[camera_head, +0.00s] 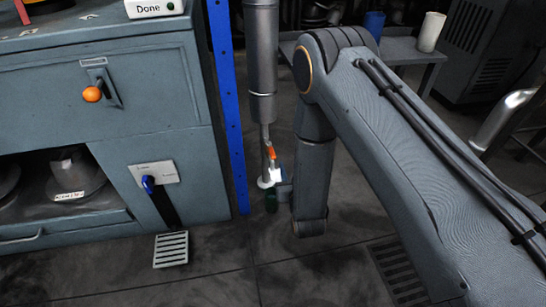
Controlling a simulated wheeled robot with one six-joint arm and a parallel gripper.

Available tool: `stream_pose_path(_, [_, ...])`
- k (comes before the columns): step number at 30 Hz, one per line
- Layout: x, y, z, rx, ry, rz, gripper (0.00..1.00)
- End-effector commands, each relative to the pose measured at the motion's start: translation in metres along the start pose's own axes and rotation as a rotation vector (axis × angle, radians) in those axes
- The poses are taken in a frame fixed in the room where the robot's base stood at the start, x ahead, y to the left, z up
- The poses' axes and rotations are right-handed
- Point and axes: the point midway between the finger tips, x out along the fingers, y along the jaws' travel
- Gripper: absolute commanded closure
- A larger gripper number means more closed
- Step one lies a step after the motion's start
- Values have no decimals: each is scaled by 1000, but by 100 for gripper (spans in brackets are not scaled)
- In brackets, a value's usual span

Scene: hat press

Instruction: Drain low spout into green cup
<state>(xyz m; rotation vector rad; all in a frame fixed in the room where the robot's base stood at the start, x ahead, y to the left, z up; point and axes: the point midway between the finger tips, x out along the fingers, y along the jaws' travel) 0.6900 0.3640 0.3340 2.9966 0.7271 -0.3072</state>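A grey vertical pipe (262,60) narrows to a low spout with an orange handle (271,152). A small white piece shows just below the handle. A dark green cup (271,203) is partly visible low down under the spout area, left of my arm's hanging link. A small grey part beside the cup seems to be my gripper (278,193). It is close to the cup, but its fingers are too small and hidden to tell whether they grip it. Whether liquid is flowing cannot be told.
A blue cup (374,24) and a white cup (430,31) stand on a rear bench. Floor grates (171,248) lie in front.

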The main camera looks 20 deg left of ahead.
Motion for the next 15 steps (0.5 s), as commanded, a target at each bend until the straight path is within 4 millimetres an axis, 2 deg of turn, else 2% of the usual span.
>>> stream_pose_path(1, [-3,-3,14,-5,23,-7,67])
stream_pose_path(3, [-2,-21,3,-9,99,-37,67])
stream_pose_path(6, [-6,-34,-2,-12,163,-60,67])
stream_pose_path(11, [-2,-43,-9,-12,205,-74,67])
stream_pose_path(15, [15,-44,-12,-12,208,-73,67])
